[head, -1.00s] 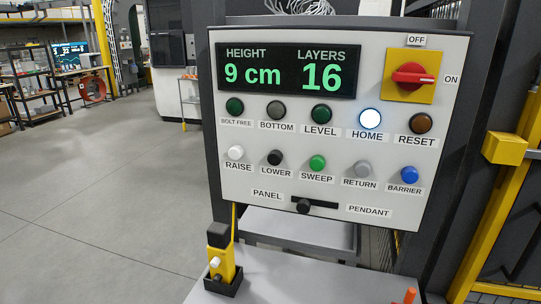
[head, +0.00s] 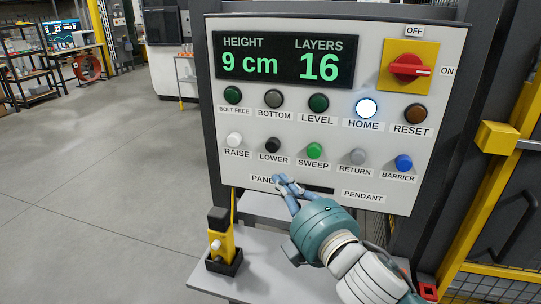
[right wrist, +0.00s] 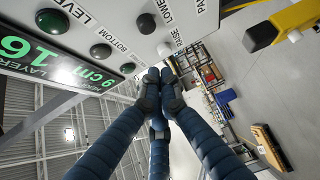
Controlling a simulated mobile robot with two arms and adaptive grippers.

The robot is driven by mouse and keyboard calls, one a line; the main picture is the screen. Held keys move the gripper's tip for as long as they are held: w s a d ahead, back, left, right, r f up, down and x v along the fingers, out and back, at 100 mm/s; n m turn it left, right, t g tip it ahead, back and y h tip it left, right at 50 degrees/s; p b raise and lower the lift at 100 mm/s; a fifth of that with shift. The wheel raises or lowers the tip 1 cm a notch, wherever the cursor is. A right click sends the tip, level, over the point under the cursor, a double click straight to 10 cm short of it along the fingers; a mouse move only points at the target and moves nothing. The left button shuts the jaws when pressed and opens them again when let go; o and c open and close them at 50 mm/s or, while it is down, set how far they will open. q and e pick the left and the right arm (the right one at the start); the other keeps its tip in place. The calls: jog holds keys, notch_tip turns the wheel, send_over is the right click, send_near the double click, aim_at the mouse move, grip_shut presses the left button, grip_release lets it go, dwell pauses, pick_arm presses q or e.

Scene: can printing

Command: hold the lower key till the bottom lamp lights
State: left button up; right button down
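The black LOWER key (head: 273,145) sits in the key row of the grey panel, between RAISE and SWEEP. It also shows in the right wrist view (right wrist: 146,23). The bottom lamp (head: 273,99) is dark. The display (head: 285,58) reads 9 cm and 16 layers. My right gripper (head: 283,184) is in front of the panel, below the LOWER key and apart from it. Its blue fingers are together and hold nothing that I can see. In the right wrist view the fingertips (right wrist: 166,76) meet near the RAISE key. My left gripper is not in view.
The HOME lamp (head: 366,108) is lit white; the other lamps are dark. The white RAISE key (head: 234,140) and green SWEEP key (head: 314,151) flank LOWER. My fingers hide the PANEL/PENDANT knob. A yellow pendant (head: 221,240) stands on the ledge (head: 265,265) below.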

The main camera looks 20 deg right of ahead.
jog(key=p, duration=0.4)
send_near(273, 145)
jog(key=w+a, duration=0.3)
jog(key=a, duration=0.2)
jog(key=w+d, duration=0.1)
jog(key=w+d+f+p, duration=0.1)
jog(key=w, duration=0.1)
jog(key=shift+w+d+f, duration=0.15)
jog(key=shift+w+f, duration=0.05)
jog(key=shift+w, duration=0.1)
